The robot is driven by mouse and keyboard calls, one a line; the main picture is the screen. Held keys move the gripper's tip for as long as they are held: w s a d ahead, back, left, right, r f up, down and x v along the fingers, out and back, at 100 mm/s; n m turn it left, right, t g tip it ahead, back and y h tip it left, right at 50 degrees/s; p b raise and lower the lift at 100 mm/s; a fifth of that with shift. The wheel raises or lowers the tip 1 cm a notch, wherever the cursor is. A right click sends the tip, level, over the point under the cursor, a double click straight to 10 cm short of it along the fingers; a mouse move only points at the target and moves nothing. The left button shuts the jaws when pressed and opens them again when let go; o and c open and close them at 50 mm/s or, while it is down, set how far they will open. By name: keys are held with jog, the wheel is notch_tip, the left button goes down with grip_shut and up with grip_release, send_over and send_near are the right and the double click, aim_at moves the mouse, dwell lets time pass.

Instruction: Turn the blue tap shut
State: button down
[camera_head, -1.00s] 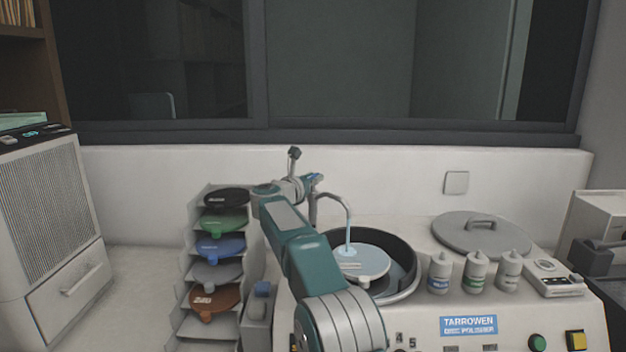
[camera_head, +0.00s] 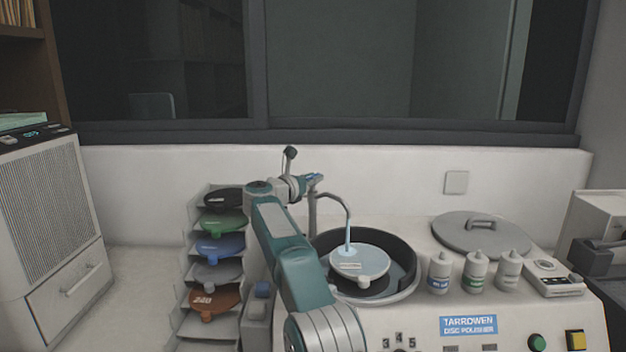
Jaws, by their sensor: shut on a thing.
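The blue tap (camera_head: 317,176) sits on top of the grey spout pipe (camera_head: 347,207) at the back left of the polisher. Only a small part of its blue handle shows. My gripper (camera_head: 309,182) is at the tap from the left, shut on the handle; its fingers are small and partly hidden at this distance. A pale stream of water (camera_head: 348,238) runs from the spout down onto the grey disc (camera_head: 362,261) in the round black bowl (camera_head: 398,246).
A rack of coloured discs (camera_head: 221,245) stands to the left of my arm. The wall is close behind the tap.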

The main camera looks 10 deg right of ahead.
jog(key=shift+a+r, duration=0.1)
jog(key=shift+a, duration=0.05)
jog(key=c, duration=0.7)
grip_release()
jog(key=shift+w+a, duration=0.1)
jog(key=v, duration=1.2)
